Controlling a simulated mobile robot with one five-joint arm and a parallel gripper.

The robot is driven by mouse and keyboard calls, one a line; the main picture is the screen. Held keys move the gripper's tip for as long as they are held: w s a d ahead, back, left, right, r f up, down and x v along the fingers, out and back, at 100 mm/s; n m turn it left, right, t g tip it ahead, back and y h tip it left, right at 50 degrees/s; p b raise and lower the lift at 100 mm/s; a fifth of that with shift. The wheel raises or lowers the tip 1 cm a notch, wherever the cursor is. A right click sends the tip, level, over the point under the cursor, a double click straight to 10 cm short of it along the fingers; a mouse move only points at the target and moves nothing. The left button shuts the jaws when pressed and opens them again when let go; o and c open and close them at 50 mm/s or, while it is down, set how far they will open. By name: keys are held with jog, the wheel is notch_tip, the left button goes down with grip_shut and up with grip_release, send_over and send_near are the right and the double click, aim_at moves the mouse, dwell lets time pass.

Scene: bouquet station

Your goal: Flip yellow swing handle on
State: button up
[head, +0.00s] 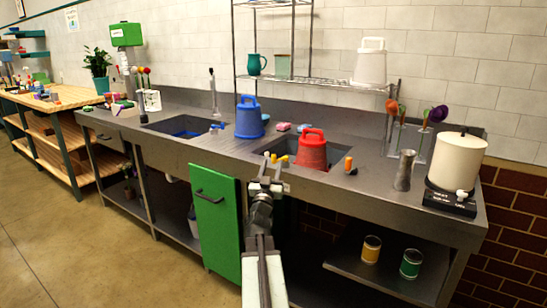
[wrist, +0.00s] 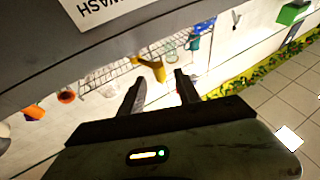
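A yellow handle (head: 283,159) shows at the front edge of the sink, left of the red bucket, just beyond my gripper (head: 269,172). In the wrist view the yellow handle (wrist: 152,70) appears between and beyond the two fingertips of my gripper (wrist: 160,78). The fingers are apart, with nothing clearly held. I cannot tell whether a finger touches the handle. Its base and exact swing position are partly hidden by my gripper in the head view.
A red bucket (head: 312,150) stands by the sink (head: 336,150), a blue bucket (head: 249,119) to its left. A small orange-topped item (head: 348,165) and a metal vase (head: 405,170) are to the right. A green cabinet door (head: 216,222) is below the counter.

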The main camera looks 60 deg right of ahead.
jog(key=p+x, duration=0.2)
jog(key=x, duration=0.5)
jog(key=shift+w+d+r+p, duration=0.1)
jog(key=shift+d+p, duration=0.1)
jog(key=shift+p, duration=0.15)
jog(key=shift+a, duration=0.1)
grip_shut()
